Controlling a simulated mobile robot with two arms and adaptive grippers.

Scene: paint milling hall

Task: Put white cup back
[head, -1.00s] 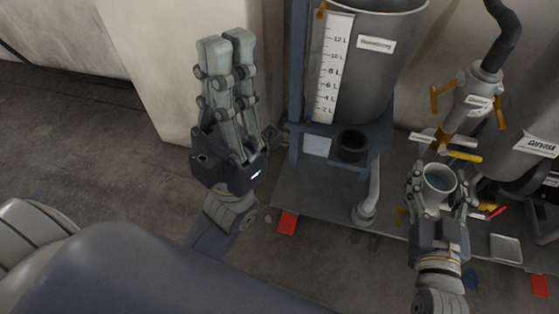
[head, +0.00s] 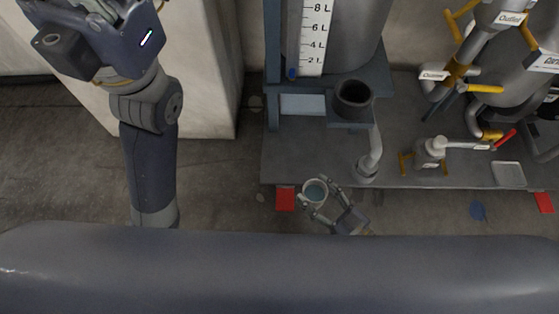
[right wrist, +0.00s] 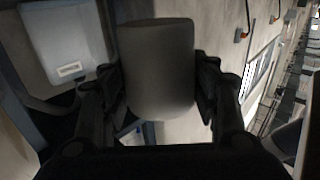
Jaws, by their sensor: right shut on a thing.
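The white cup (head: 315,192) shows low in the middle of the head view, seen from above, upright, with something blue-grey inside. My right gripper (head: 325,197) is shut on it, a finger at each side. In the right wrist view the cup (right wrist: 158,68), in shade, fills the space between the dark fingers. My left gripper (head: 105,30) is at the top left of the head view, with its fingertips cut off by the frame edge.
A tank with a litre scale (head: 312,40) stands on a blue-grey stand (head: 300,103) bearing a dark round pot (head: 353,95). A bent pipe (head: 372,155) rises from the grey platform (head: 300,160). Outlet piping with yellow handles (head: 486,89) is at right. Red floor marks (head: 285,199) flank the platform.

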